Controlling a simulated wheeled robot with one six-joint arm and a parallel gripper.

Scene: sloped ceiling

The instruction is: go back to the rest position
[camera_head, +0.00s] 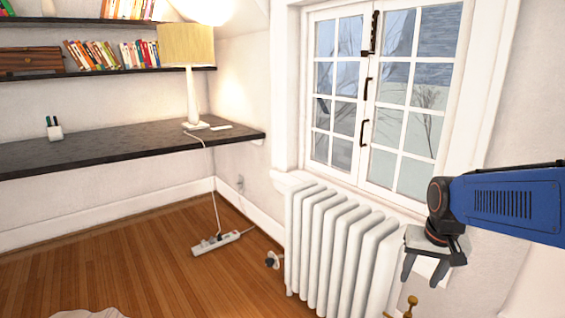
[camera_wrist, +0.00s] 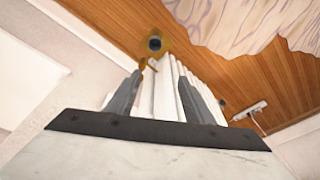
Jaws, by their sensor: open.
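My gripper (camera_head: 423,282) is at the right of the head view, at the end of my blue arm, with its two grey fingers pointing down. The fingers are apart with nothing between them. It hangs in front of the right end of the white radiator (camera_head: 335,245), under the window. In the wrist view my gripper (camera_wrist: 162,95) shows its two dark fingers spread, with the white radiator (camera_wrist: 166,98) seen between and beyond them. I cannot tell how far the fingers are from the radiator.
A dark desk (camera_head: 110,147) with a lamp (camera_head: 188,60) runs along the left wall. A power strip (camera_head: 215,243) and its cord lie on the wooden floor. A brass valve (camera_head: 408,308) is below my gripper. A pale rug (camera_wrist: 225,22) lies on the floor.

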